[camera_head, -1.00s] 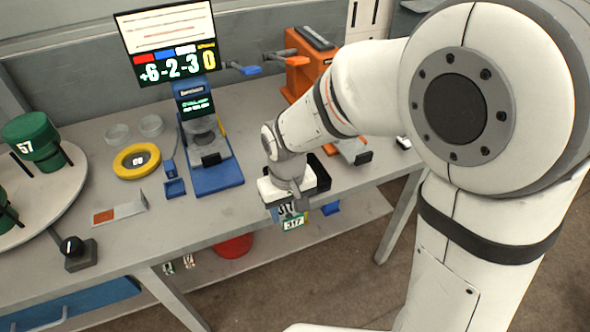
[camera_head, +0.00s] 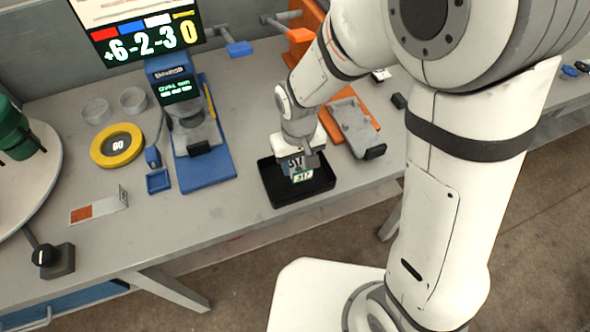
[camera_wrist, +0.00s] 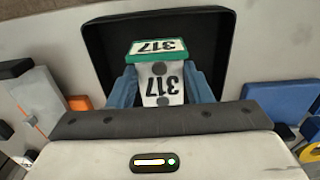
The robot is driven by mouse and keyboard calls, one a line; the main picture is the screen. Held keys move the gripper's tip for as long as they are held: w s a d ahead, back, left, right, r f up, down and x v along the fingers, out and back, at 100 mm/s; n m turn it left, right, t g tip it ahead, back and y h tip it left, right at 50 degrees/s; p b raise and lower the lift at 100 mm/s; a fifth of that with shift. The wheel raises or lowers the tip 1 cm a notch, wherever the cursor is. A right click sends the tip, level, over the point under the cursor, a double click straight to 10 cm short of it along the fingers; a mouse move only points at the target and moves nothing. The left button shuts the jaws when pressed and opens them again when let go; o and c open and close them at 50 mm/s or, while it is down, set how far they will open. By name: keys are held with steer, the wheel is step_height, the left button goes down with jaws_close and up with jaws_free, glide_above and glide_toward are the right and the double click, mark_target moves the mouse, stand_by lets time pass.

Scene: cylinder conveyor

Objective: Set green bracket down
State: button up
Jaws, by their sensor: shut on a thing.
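The green bracket (camera_wrist: 147,47) carries white labels reading 317. In the wrist view it sits between the two blue-grey fingers of my gripper (camera_wrist: 161,88), which is shut on it. In the head view the bracket (camera_head: 302,175) and my gripper (camera_head: 299,163) are over the black tray (camera_head: 282,201). The tray (camera_wrist: 101,42) also shows behind the bracket in the wrist view. Whether the bracket touches the tray floor I cannot tell.
A blue test stand (camera_head: 207,172) stands left of the tray, with a yellow ring (camera_head: 102,158) beyond it. An orange fixture with a grey plate (camera_head: 352,124) is close on the right. The table's front edge runs just before the tray.

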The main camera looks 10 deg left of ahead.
steer(key=shift+f, duration=2.55)
steer(key=shift+f, duration=0.25)
steer(key=o, duration=1.1)
steer(key=shift+s+r, duration=0.1)
steer(key=shift+r, duration=0.05)
steer(key=shift+c, duration=0.2)
step_height(320, 180, up, 12)
steer(key=shift+r, duration=0.15)
